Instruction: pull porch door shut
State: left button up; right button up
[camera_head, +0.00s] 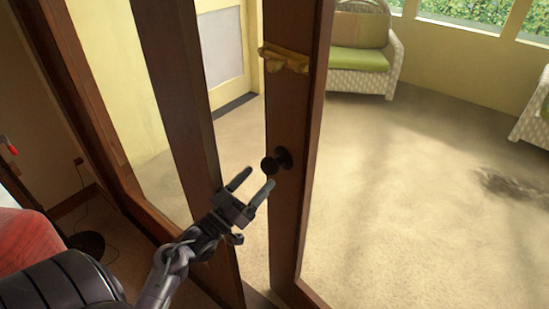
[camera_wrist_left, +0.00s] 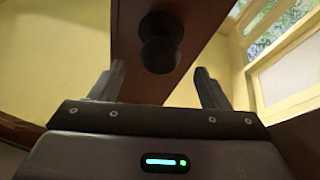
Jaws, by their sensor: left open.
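In the left wrist view the knob sits beyond and between the fingertips (camera_wrist_left: 162,82), with nothing visible held. My right gripper does not show.
Another brown wooden post (camera_head: 180,90) stands just left of the knob stile, close to my left arm. Beyond the door is a porch with beige carpet (camera_head: 400,180), a white wicker chair (camera_head: 345,82) with green cushion, and a dark patch (camera_head: 510,186). A red object (camera_head: 25,240) is at lower left.

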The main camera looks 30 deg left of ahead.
aim_at(265, 170)
pick_arm(q)
jog(key=x, duration=0.5)
jog(key=shift+w+r+p, duration=0.15)
jog(key=shift+w+p, duration=0.05)
jog(key=shift+p, duration=0.2)
jog(key=shift+w+d+r, duration=0.1)
jog(key=shift+w, duration=0.5)
jog(key=shift+r, duration=0.1)
jog(key=c, duration=1.4)
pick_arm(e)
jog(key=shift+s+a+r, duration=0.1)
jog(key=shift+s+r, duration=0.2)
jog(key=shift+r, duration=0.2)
